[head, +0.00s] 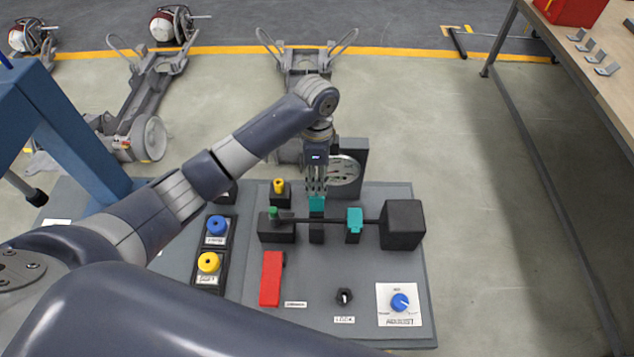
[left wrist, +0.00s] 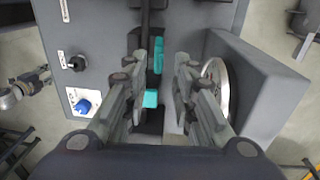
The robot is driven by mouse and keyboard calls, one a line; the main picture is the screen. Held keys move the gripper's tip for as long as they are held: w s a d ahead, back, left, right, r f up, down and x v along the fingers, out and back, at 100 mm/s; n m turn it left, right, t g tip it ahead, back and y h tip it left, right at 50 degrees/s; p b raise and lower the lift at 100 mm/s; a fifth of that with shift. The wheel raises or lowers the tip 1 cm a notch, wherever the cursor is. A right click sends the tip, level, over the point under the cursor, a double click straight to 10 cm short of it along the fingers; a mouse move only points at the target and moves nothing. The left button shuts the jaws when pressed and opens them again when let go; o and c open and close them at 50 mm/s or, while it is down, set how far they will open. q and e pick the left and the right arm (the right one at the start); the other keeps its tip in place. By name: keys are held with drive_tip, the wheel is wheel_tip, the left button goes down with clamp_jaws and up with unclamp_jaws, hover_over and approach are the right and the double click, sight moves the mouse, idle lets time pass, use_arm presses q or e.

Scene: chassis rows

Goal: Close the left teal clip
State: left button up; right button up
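The left teal clip (head: 316,203) stands on a dark block along a black rod, directly below my left gripper (head: 316,190). In the left wrist view the left clip (left wrist: 158,56) lies between the two fingertips of my left gripper (left wrist: 161,66). The fingers are spread on either side of it, with a gap visible. Whether the fingertips touch it in depth is unclear. The right teal clip (head: 354,219) stands on the block to the right; it also shows in the left wrist view (left wrist: 151,98). My right gripper is not in view.
A gauge (head: 343,171) on a grey upright stands just behind the gripper. A black box (head: 403,225) sits at the rod's right end, and a green-topped block (head: 276,230) at its left. A red handle (head: 271,278) and a blue knob (head: 400,302) are nearer.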

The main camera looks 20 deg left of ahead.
sight(317, 193)
use_arm(q)
wheel_tip(317, 193, down, 3)
drive_tip(key=shift+f, duration=0.1)
drive_tip(key=shift+s, duration=0.1)
drive_tip(key=shift+c, duration=0.2)
clamp_jaws()
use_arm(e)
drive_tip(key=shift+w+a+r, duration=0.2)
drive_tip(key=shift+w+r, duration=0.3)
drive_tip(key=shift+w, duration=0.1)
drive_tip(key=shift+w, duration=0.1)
